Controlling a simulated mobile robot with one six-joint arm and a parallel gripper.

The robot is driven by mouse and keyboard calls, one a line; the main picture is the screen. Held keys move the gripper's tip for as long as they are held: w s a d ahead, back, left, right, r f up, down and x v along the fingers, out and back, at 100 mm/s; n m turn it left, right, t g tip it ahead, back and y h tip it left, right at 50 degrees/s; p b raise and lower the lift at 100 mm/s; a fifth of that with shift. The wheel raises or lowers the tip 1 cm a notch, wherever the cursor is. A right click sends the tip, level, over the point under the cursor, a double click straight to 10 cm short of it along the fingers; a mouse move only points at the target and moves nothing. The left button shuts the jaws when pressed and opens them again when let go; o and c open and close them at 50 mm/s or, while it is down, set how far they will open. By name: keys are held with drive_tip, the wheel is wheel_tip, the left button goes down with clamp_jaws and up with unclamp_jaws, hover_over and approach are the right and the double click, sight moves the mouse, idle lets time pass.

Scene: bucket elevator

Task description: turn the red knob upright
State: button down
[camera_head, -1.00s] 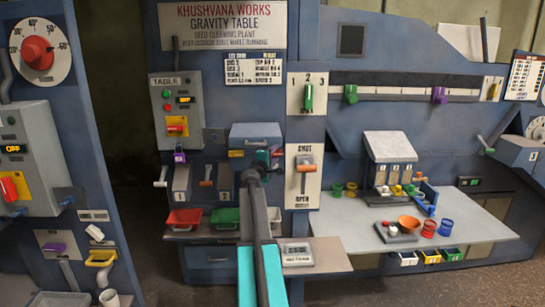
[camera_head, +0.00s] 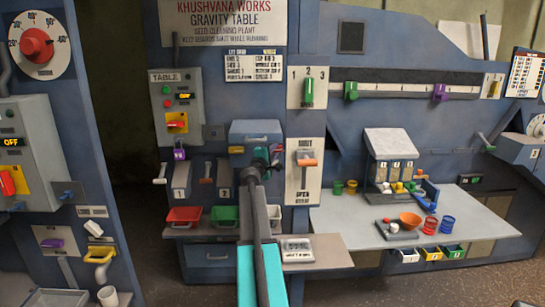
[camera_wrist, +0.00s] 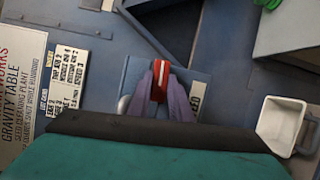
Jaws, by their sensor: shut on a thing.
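The red knob (camera_wrist: 159,72), a short bar with a white line on it, shows in the middle of the wrist view, in front of a blue-grey plate (camera_wrist: 199,90). My gripper (camera_wrist: 160,90) is shut on it, one purple-grey finger on each side. The bar runs nearly up and down in that sideways view, tilted slightly, with sign lettering also on its side. In the head view my gripper (camera_head: 262,158) is at the small blue-grey box (camera_head: 256,130) and hides the knob.
The handle panel marked open (camera_head: 304,185) stands just right of my gripper. Below are a red tray (camera_head: 184,215), a green tray (camera_head: 224,215) and a white bin (camera_wrist: 283,122). A lever (camera_head: 207,172) sticks out to the left. A grey worktable (camera_head: 460,222) is at the right.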

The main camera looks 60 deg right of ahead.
drive_tip(key=shift+d+f+n+b, duration=0.15)
drive_tip(key=shift+n+b, duration=0.25)
drive_tip(key=shift+b, duration=0.45)
drive_tip(key=n+t+h+b, duration=0.1)
drive_tip(key=n+b, duration=0.2)
drive_tip(key=b, duration=0.4)
drive_tip(key=shift+f+n+h, duration=0.1)
drive_tip(key=shift+n+h, duration=0.2)
drive_tip(key=shift+n, duration=0.1)
drive_tip(key=n+t+b, duration=0.1)
drive_tip(key=n+b, duration=0.3)
drive_tip(key=b, duration=0.2)
drive_tip(key=shift+s+f+t+b, duration=0.1)
drive_tip(key=shift+s+t+b, duration=0.05)
drive_tip(key=shift+t+b, duration=0.25)
drive_tip(key=n+t+b, duration=0.1)
drive_tip(key=n+b, duration=0.2)
drive_tip(key=b, duration=0.2)
drive_tip(key=n+t+b, duration=0.2)
drive_tip(key=n+b, duration=0.2)
drive_tip(key=b, duration=0.1)
drive_tip(key=shift+s+d+f, duration=0.1)
drive_tip(key=shift+s+d, duration=0.05)
drive_tip(key=shift+n+t+b, duration=0.4)
drive_tip(key=shift+n+b, duration=0.35)
drive_tip(key=shift+n, duration=0.05)
